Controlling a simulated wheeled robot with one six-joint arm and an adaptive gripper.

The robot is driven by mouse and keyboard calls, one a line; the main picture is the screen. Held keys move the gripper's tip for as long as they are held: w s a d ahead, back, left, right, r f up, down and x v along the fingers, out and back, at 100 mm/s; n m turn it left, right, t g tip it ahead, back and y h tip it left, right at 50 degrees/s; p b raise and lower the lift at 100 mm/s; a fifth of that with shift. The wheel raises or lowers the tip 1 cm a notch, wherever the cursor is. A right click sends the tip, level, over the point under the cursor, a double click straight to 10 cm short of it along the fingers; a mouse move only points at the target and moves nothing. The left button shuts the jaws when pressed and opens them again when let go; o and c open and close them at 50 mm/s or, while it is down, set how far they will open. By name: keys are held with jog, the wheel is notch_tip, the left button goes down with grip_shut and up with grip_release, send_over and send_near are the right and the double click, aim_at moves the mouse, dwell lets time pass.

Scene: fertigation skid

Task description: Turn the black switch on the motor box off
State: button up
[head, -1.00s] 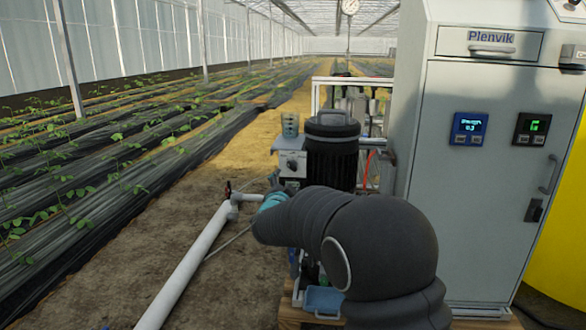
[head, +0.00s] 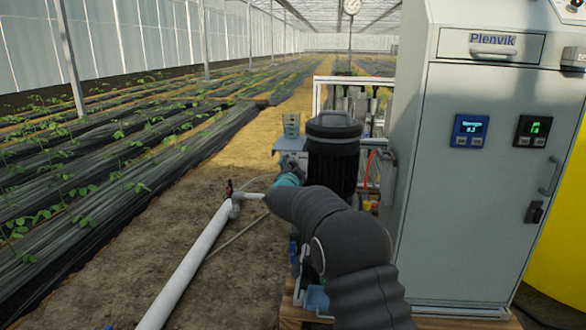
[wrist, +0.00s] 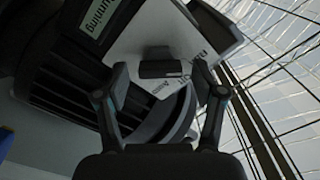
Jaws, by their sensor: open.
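The motor box (head: 290,143) is a pale grey box on the left side of the black motor (head: 333,160); my wrist hides much of its front in the head view. In the wrist view, the black switch (wrist: 161,69) sits on the light face of the motor box (wrist: 172,33), with partly hidden lettering beside it. My gripper (wrist: 162,78) is open, with one finger on each side of the switch. Whether the fingers touch it I cannot tell. In the head view, my gripper is mostly hidden beyond the teal ring of my wrist.
A grey cabinet (head: 475,190) with two small displays stands at the right. A white pipe (head: 190,262) with a red-handled valve (head: 229,188) runs along the ground at the left. A clear cup (head: 291,125) stands above the motor box. A "Running" label (wrist: 97,17) shows beside the box.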

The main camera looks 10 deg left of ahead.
jog(key=c, duration=1.1)
jog(key=shift+c, duration=0.2)
jog(key=shift+f+m+b, duration=0.1)
jog(key=shift+m+b, duration=0.2)
jog(key=shift+b, duration=0.2)
jog(key=shift+f+m+b, duration=0.1)
jog(key=shift+m+b, duration=3.2)
jog(key=shift+m, duration=0.8)
